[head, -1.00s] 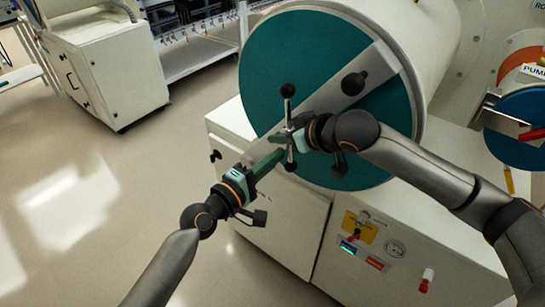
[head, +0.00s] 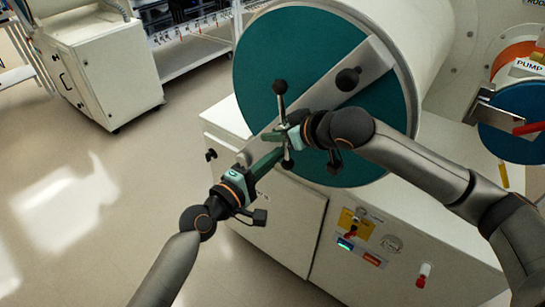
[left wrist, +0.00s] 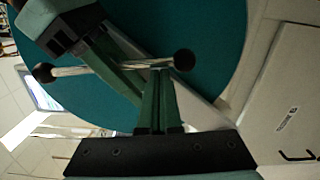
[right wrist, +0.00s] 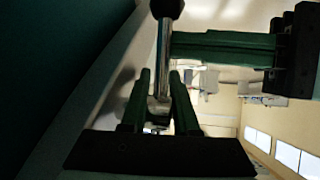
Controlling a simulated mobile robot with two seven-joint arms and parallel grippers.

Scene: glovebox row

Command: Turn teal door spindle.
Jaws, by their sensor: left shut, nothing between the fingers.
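The teal door (head: 262,75) is a large round disc on a white chamber, with a pale metal bar (head: 372,62) across it. The teal door spindle has a metal cross-rod with black ball ends; its upper ball (head: 279,87) and lower ball (head: 287,164) show. The rod is near upright, tilted slightly left at the top. My right gripper (head: 290,135) has its fingers on both sides of the spindle's middle, also in the right wrist view (right wrist: 160,85). My left gripper (head: 280,152) is shut and empty, its tips against the rod near the lower ball (left wrist: 183,60).
A black knob (head: 347,79) is on the metal bar above my right gripper. Below is a white cabinet (head: 275,225) with a panel and red-handled valve. A second blue door (head: 510,140) is at the right.

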